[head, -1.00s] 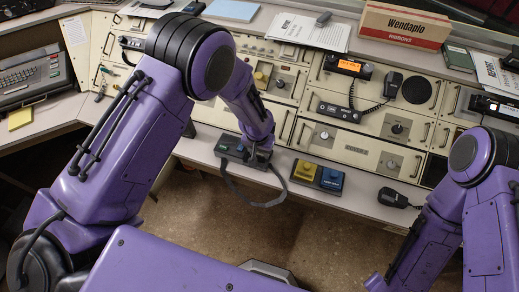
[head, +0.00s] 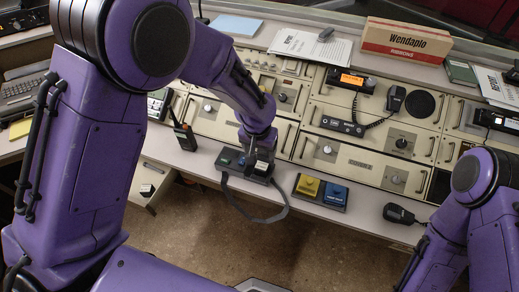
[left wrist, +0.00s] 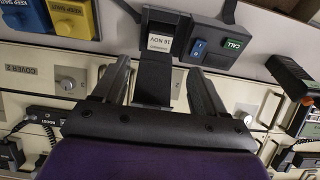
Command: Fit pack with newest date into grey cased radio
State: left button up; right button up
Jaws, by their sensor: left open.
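A dark grey cased radio (head: 232,160) with a carrying strap lies on the counter; its blue switch and green CALL button show in the left wrist view (left wrist: 216,46). A black pack (head: 262,167) with a white label is at the radio's right end. In the left wrist view the pack's label (left wrist: 160,44) reads 16 NOV. My left gripper (head: 255,146) is just above the pack. Its two fingers (left wrist: 160,85) are apart, with a dark block between them and gaps on both sides. I cannot tell how deep the pack sits. My right gripper is out of view.
A yellow cover (head: 308,186) and a blue cover (head: 334,194) stand right of the radio. A handheld radio (head: 184,135) stands to the left. Another labelled dark item (head: 147,190) lies lower left, below the counter. A microphone (head: 398,213) lies at right.

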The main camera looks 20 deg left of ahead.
pick_arm(q)
jog(key=s+a+f+n, duration=0.2)
jog(key=s+a+f, duration=0.2)
jog(key=s+f, duration=0.35)
jog(key=s+a+f+n, duration=0.3)
jog(key=s+f, duration=0.4)
jog(key=f, duration=0.2)
jog(key=s+a+f+n+y, duration=0.1)
jog(key=s+a, duration=0.3)
jog(key=s, duration=0.2)
jog(key=s+a+n+t+y, duration=0.1)
jog(key=s+a+y, duration=0.1)
jog(key=s+a, duration=0.2)
jog(key=s, duration=0.3)
jog(key=shift+s+a+f, duration=0.2)
jog(key=shift+f, duration=0.15)
notch_tip(320, 180, down, 5)
jog(key=b, duration=0.5)
jog(key=shift+w+f, duration=0.1)
jog(key=shift+f, duration=0.1)
